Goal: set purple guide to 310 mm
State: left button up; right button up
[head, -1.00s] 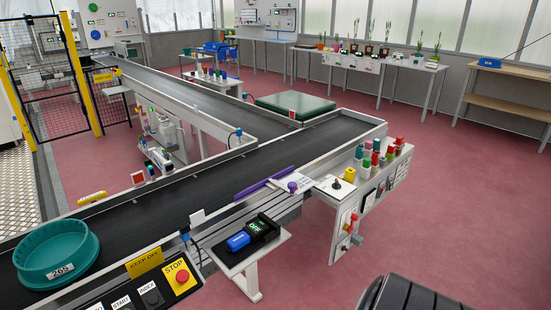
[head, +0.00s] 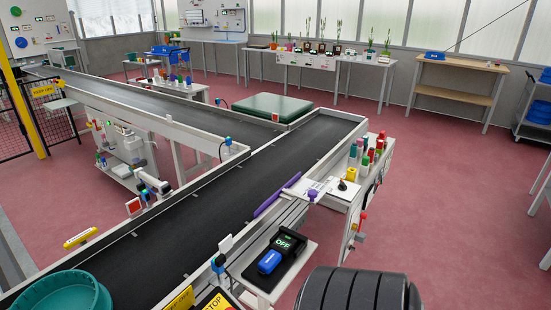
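The purple guide (head: 277,194) is a slim bar along the near edge of the black conveyor belt (head: 213,215), towards its right end. A white plate beside it carries a small purple knob (head: 312,194); any scale marks on it are too small to read. A black device (head: 287,242) with a green display reading OFF and a blue block (head: 269,262) sits on a small shelf below the guide. Neither of my grippers is in view.
A teal bowl (head: 62,293) sits on the belt at the lower left. Several coloured cylinders (head: 365,152) stand at the belt's right end. A dark ribbed rounded shape fills the bottom right. Red floor (head: 440,200) is open to the right.

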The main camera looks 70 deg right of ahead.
aim_at(312, 194)
jog(key=z, duration=0.45)
jog(key=i+z, duration=0.1)
jog(key=z, duration=0.4)
jog(key=j+z, duration=0.1)
jog(key=z, duration=0.85)
jog(key=j+z, duration=0.15)
jog(key=z, duration=0.3)
